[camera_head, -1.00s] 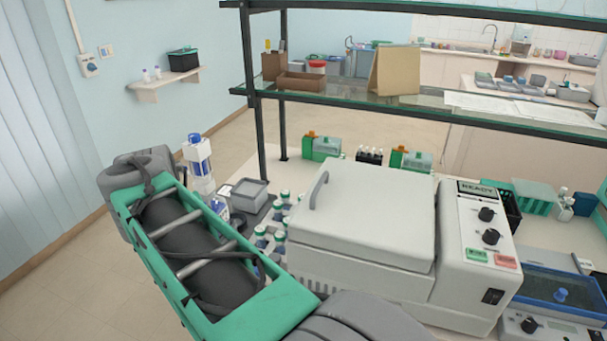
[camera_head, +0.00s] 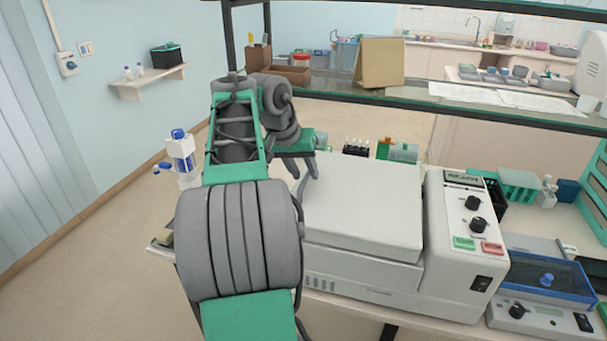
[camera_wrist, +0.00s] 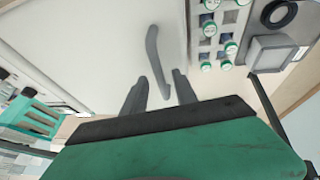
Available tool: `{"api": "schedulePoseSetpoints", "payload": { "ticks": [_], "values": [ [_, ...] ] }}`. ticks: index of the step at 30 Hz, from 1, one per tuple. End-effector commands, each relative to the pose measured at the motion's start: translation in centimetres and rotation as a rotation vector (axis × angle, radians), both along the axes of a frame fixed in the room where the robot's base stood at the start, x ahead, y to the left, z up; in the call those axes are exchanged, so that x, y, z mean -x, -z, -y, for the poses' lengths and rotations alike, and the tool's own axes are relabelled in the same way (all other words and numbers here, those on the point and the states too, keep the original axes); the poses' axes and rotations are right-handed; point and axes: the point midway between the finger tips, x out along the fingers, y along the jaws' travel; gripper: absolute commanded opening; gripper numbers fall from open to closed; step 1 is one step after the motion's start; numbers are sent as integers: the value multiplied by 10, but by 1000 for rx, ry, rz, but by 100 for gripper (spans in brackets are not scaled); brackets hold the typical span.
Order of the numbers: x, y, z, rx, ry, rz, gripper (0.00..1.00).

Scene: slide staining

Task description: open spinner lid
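The spinner (camera_head: 365,275) is a white box with a control panel on its right side. Its flat white lid (camera_head: 372,195) is down. A grey curved handle (camera_head: 301,187) stands at the lid's left edge. My gripper (camera_head: 303,166) is over that edge, close to the handle. In the wrist view my gripper (camera_wrist: 158,88) has its two dark fingers apart, with the lower end of the handle (camera_wrist: 154,58) between them in the picture. I cannot tell if either finger touches it. My arm hides part of the spinner's left side.
A glass shelf (camera_head: 440,104) on dark posts runs behind and above the spinner. Green-capped bottles (camera_wrist: 210,28) and a grey container (camera_wrist: 272,52) stand beside the spinner. A blue-framed device (camera_head: 548,280) is at the right. Small racks (camera_head: 356,147) stand behind.

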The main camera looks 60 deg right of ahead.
Motion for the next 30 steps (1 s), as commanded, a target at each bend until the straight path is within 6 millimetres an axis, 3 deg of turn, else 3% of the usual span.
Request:
{"api": "schedulePoseSetpoints", "payload": {
  "ticks": [5,18,30],
  "values": [
    [0,-1,0,0,0,0,34],
    [0,-1,0,0,0,0,0],
    [0,-1,0,0,0,0,0]
  ]
}}
